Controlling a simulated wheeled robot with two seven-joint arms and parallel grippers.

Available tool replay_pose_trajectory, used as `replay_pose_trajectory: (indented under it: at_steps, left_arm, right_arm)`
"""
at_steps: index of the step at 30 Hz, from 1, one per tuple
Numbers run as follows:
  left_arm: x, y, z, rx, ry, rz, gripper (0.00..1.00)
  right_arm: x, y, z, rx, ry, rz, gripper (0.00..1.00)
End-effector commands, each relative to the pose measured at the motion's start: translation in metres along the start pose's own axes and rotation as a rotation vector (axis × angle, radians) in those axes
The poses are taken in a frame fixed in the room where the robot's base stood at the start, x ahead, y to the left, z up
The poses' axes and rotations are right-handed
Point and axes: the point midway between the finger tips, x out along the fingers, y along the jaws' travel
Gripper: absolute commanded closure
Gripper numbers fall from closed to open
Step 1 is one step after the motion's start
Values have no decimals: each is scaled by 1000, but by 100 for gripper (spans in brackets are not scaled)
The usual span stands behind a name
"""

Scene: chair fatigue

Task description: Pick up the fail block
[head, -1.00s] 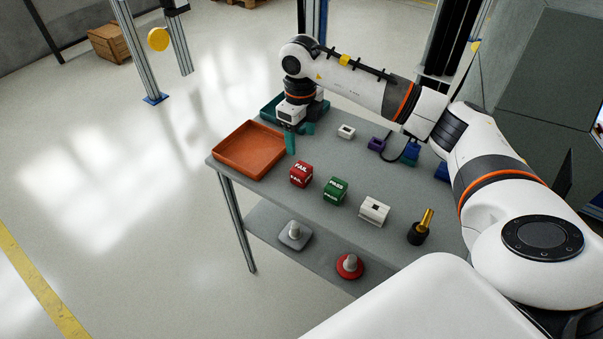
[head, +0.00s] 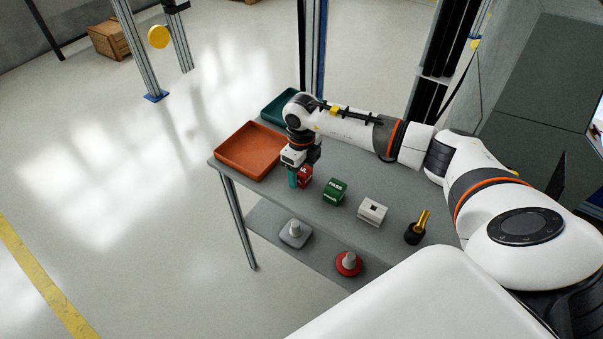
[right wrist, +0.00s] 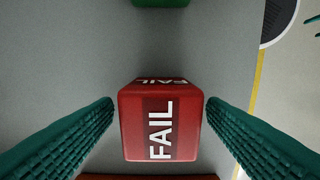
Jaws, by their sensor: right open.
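The red fail block (head: 306,176) sits on the grey table, partly hidden behind my right gripper in the head view. In the right wrist view the fail block (right wrist: 160,122) shows its white FAIL lettering and lies between the two green fingers. My right gripper (head: 298,178) points down at the block. In the right wrist view the gripper (right wrist: 160,108) is open, with a gap between each finger and the block. My left gripper is not in view.
A green pass block (head: 335,191), a white block (head: 372,211) and a black-and-gold piece (head: 417,228) stand to the right on the table (head: 345,228). An orange tray (head: 250,150) lies left of the gripper, and a teal tray (head: 280,107) behind it.

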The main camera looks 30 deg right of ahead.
Motion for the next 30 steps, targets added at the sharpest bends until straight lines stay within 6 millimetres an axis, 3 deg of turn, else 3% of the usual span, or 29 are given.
replay_pose_trajectory:
  at_steps: [3, 12, 22, 30]
  left_arm:
    - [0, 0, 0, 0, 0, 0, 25]
    - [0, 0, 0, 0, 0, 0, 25]
    - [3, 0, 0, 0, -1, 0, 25]
    - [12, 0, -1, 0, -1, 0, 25]
  right_arm:
    - [0, 0, 0, 0, 0, 0, 37]
    - [-1, 0, 0, 0, 1, 0, 83]
    - [-11, 0, -1, 0, 5, 0, 83]
    - [-64, 0, -2, -1, 7, 1, 83]
